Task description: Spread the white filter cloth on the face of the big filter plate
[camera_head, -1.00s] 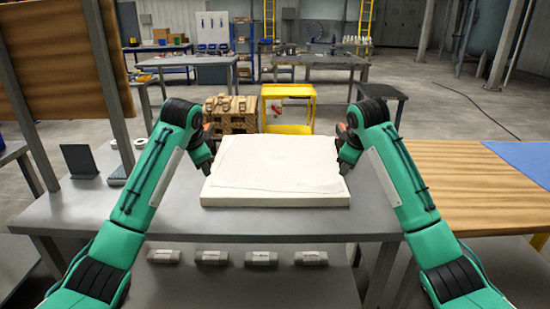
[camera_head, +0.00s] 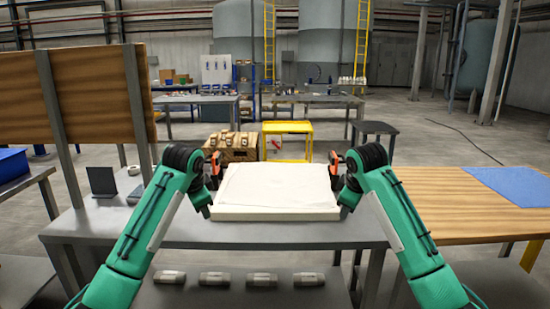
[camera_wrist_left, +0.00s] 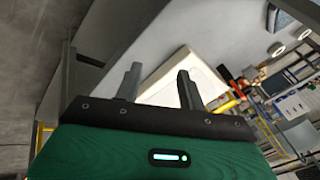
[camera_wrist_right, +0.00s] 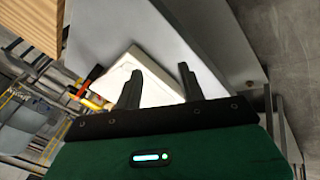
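The white filter cloth (camera_head: 272,186) lies on top of the big filter plate (camera_head: 275,214), a thick off-white slab on the grey table.
A wooden-topped table (camera_head: 450,205) with a blue sheet (camera_head: 515,185) stands at right. A dark stand (camera_head: 102,181) is on the table's left. Several grey cylinders (camera_head: 262,279) lie on the lower shelf. A yellow cart (camera_head: 287,140) and wooden crate (camera_head: 231,147) stand behind.

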